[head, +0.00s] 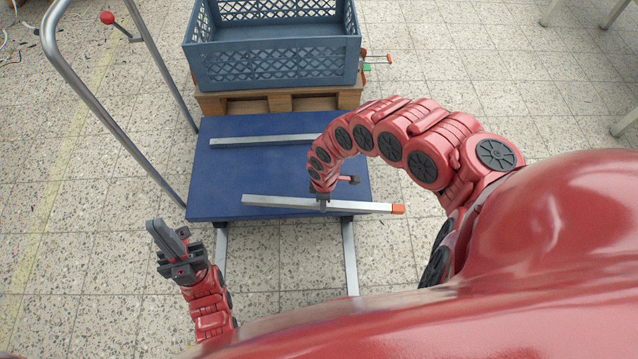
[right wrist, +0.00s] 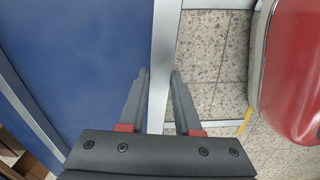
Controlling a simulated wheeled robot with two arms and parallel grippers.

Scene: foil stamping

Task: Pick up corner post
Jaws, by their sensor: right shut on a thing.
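A silver square-section corner post (head: 270,202) with an orange right end lies across the front edge of the blue cart deck (head: 240,175). Its right end sticks out past the deck. My right gripper (head: 323,197) is shut on this post near its middle. In the right wrist view the post (right wrist: 163,60) runs between the two fingers of my right gripper (right wrist: 159,80). I cannot tell whether the post touches the deck. A second silver post (head: 265,140) lies farther back on the deck. My left gripper (head: 169,236) is away from the posts, left of the cart's front; its finger gap is unclear.
A blue-grey crate (head: 275,62) stands on a wooden pallet (head: 280,102) behind the deck. The cart's tubular handle (head: 90,95) rises on the left, with a red knob (head: 107,17) near it.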

